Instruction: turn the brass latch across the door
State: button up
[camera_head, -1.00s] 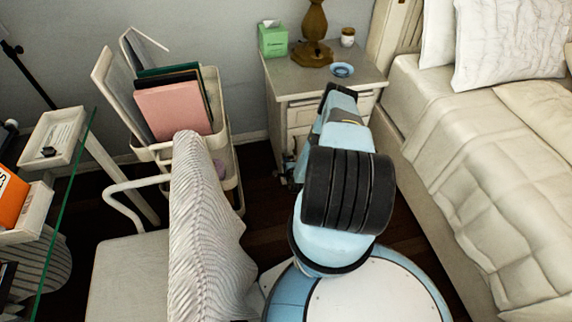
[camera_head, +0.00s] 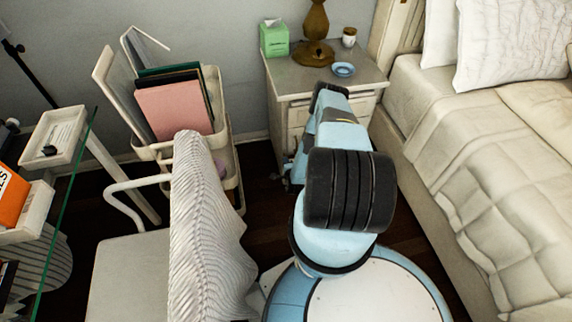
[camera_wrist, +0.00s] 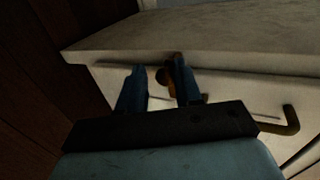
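In the wrist view, my gripper (camera_wrist: 158,70) is open, its two blue fingers pointing at the pale front of a cabinet (camera_wrist: 225,88) below its top. A small brass-brown piece (camera_wrist: 171,79), which looks like the latch, sits between the fingers, close against the right one. A dark round knob or end shows beside it. I cannot tell whether the fingers touch it or how far the latch is turned. In the head view, my arm reaches toward the nightstand (camera_head: 290,82), hiding part of its front; the gripper itself is hidden there.
A bent brass-coloured handle (camera_wrist: 291,119) is at the right of the wrist view. On the nightstand stand a lamp (camera_head: 314,52), a green tissue box (camera_head: 274,40) and a blue dish (camera_head: 343,69). The bed (camera_head: 455,180) is close on the right; a cloth-draped chair (camera_head: 128,275) and cart (camera_head: 233,165) are left.

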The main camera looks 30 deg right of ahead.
jog(key=shift+o, duration=1.4)
jog(key=shift+d+r, duration=0.1)
jog(key=v, duration=1.3)
jog(key=shift+s, duration=0.3)
jog(key=shift+w, duration=0.1)
